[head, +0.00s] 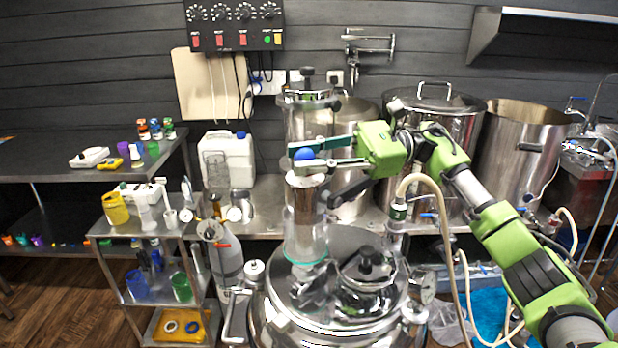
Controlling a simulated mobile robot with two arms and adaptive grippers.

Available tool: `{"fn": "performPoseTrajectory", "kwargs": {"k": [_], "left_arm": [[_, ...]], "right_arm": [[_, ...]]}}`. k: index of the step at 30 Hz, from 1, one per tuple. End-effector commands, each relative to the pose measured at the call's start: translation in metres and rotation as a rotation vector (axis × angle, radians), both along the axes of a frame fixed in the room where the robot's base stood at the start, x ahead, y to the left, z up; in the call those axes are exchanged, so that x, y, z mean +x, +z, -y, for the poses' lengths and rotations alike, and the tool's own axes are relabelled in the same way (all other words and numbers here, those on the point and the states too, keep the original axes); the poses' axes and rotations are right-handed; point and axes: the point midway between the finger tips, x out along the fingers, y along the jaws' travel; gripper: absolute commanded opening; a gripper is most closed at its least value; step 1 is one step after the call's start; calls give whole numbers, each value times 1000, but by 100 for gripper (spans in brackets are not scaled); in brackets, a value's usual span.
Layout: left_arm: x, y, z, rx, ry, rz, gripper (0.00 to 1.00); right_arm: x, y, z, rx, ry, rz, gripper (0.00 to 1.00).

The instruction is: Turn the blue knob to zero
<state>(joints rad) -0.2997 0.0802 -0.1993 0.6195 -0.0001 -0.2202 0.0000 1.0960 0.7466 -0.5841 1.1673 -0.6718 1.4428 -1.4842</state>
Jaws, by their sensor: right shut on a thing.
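Any scale or zero mark by the knob is too small to make out. My left gripper does not show.
A wall panel (235,25) with dials and red switches hangs at the back. Steel pots (525,150) stand behind my right arm. A hose (440,210) hangs below it. A steel cart (150,230) with a yellow jug (115,208) stands at left.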

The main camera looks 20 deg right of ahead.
Motion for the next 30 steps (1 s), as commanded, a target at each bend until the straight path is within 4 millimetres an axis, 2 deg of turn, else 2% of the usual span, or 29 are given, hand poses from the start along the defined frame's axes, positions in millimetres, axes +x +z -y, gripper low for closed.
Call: {"fn": "performPoseTrajectory", "kwargs": {"k": [3,15,30], "left_arm": [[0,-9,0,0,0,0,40],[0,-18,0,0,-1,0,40],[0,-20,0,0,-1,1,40]], "right_arm": [[1,0,-2,5,71,1,2],[0,1,-3,2,236,1,2],[0,-2,-3,-4,301,0,2]]}}
